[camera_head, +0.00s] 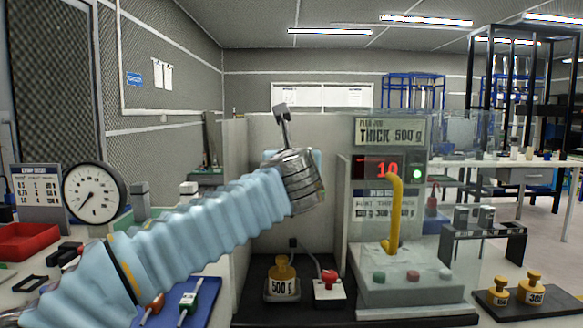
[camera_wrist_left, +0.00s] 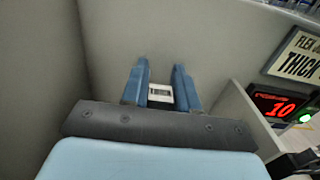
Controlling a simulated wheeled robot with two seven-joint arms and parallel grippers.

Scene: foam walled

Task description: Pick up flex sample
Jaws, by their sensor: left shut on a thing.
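In the left wrist view my left gripper (camera_wrist_left: 160,67) has its two blue fingers closed on a small pale block with dark lettering, seemingly the flex sample (camera_wrist_left: 160,93). The block sits between the fingers, near their base. The lettering is too small to read. A machine (camera_head: 408,285) with a yellow hook stands right of the wrist, under a sign (camera_head: 389,132) reading "THICK 500 g". My right gripper is not in view.
Pale partition walls (camera_head: 252,135) enclose the space around the gripper. A brass 500 g weight (camera_head: 282,280) and a red button box (camera_head: 329,287) stand below. A red tray (camera_head: 28,241) and a dial gauge (camera_head: 95,193) are at left; more weights (camera_head: 530,288) stand at right.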

